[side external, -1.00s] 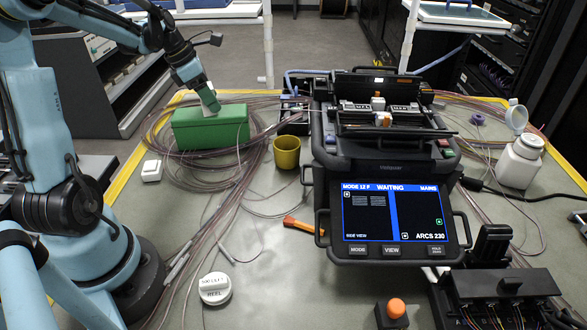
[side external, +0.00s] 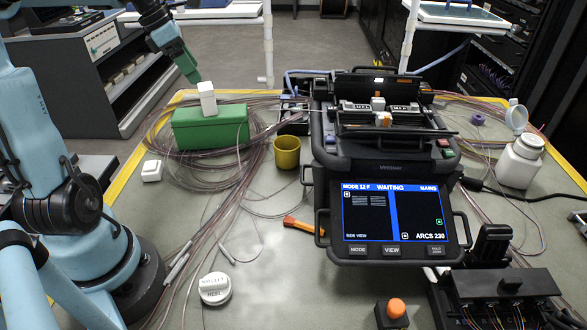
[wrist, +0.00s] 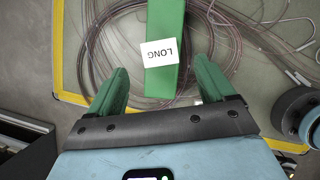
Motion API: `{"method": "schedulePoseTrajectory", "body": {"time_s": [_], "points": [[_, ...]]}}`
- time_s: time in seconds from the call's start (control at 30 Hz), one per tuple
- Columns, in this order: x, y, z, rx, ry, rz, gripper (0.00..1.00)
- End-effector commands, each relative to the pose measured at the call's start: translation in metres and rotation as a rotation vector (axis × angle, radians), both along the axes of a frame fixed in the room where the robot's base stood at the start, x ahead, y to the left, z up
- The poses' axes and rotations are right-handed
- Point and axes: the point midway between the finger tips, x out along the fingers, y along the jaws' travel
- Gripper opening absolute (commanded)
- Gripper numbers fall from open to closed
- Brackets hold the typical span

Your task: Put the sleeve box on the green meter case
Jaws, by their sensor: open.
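The white sleeve box (side external: 207,99) stands upright on the top of the green meter case (side external: 210,128), near the middle of its lid. In the wrist view the white box (wrist: 160,52) shows a face marked "LONG", with the green case (wrist: 163,88) under it. My gripper (side external: 192,77) is above and slightly left of the box, apart from it. In the wrist view the green fingers of my gripper (wrist: 161,68) are spread wide on either side of the case, with nothing between them.
Loose fibre coils (side external: 160,150) lie around the case. A yellow cup (side external: 286,152) stands to its right, beside the black splicer (side external: 385,150). A small white block (side external: 152,171) is left of the case. A white reel (side external: 215,288) lies at the front.

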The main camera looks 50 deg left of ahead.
Motion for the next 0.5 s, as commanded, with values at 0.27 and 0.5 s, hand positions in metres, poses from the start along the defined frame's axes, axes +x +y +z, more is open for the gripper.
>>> {"method": "schedulePoseTrajectory", "body": {"time_s": [0.27,0.5], "points": [[-0.011,0.004,0.027,-0.001,0.000,0.000,0.83],[-0.002,-0.037,0.025,0.145,-0.033,-0.290,0.83]]}}
